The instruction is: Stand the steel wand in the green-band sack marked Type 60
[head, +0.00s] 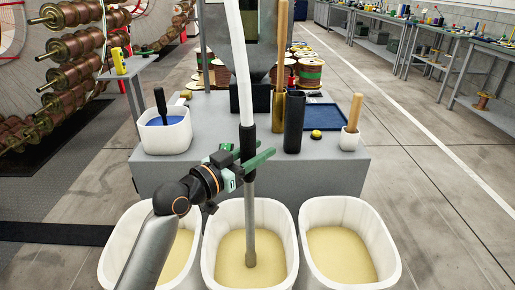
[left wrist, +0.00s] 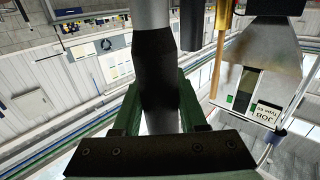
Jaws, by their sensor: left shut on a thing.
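The steel wand (head: 250,215) stands nearly upright, with a black sleeve and a white hose (head: 238,55) running up from it. My left gripper (head: 250,164) is shut on the black sleeve. The left wrist view shows the sleeve (left wrist: 157,75) between the green fingers of this gripper (left wrist: 158,120). The wand's lower end shows against the pale yellow powder in the middle white container (head: 292,240). I cannot tell whether it touches the powder. Similar containers stand at left (head: 118,245) and right (head: 385,245). No green band or container label is visible. My right gripper is not in view.
Behind the containers is a grey table (head: 225,170) with a white tub (head: 165,138), a black cylinder (head: 294,125), a blue tray (head: 325,118) and a small white pot (head: 349,140). A card reading "JOB" and seemingly "TYPE 60" (left wrist: 266,114) hangs on a metal hopper (left wrist: 262,60).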

